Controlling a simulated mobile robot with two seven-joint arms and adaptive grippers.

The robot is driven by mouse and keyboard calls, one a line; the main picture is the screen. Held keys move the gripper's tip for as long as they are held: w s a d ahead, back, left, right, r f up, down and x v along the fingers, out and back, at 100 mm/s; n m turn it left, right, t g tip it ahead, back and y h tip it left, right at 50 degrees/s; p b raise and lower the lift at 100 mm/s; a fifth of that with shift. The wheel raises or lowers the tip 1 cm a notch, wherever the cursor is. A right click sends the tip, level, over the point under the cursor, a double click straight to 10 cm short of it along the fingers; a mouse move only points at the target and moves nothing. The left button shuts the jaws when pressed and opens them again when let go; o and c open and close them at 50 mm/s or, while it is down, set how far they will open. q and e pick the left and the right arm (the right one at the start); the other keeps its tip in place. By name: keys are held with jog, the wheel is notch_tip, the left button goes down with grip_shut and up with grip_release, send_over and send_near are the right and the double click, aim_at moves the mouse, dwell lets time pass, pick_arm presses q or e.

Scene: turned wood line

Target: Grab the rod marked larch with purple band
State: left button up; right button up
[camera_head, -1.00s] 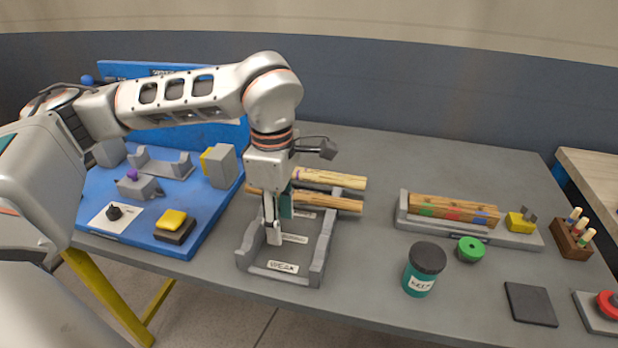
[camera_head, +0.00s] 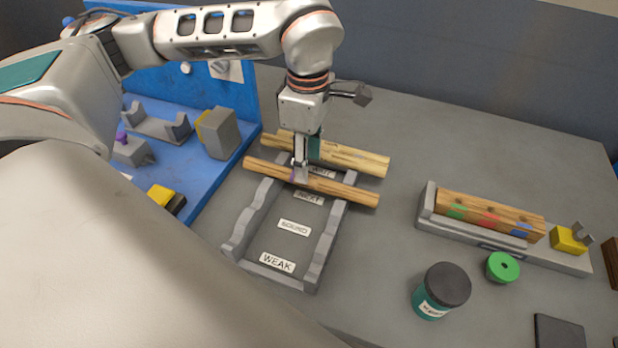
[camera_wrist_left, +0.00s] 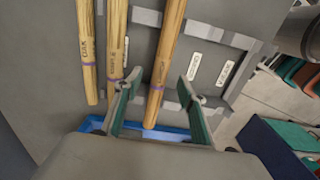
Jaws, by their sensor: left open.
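In the head view my left gripper (camera_head: 301,174) is at the front rod (camera_head: 345,191), which lies across the grey rack (camera_head: 232,240). Paler rod wood (camera_head: 360,160) lies behind it. My right gripper is not in view.
The rack's front slots, with labels such as WEAK, are empty. A blue fixture board (camera_head: 205,170) stands left. A grey holder (camera_head: 427,205) with a colour-marked wooden piece, a teal jar (camera_head: 432,308) and a green ring (camera_head: 503,267) are to the right.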

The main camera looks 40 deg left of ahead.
pick_arm(q)
notch_tip(320, 180, down, 4)
jog(key=shift+f, duration=0.25)
grip_shut()
jog(key=shift+r, duration=0.15)
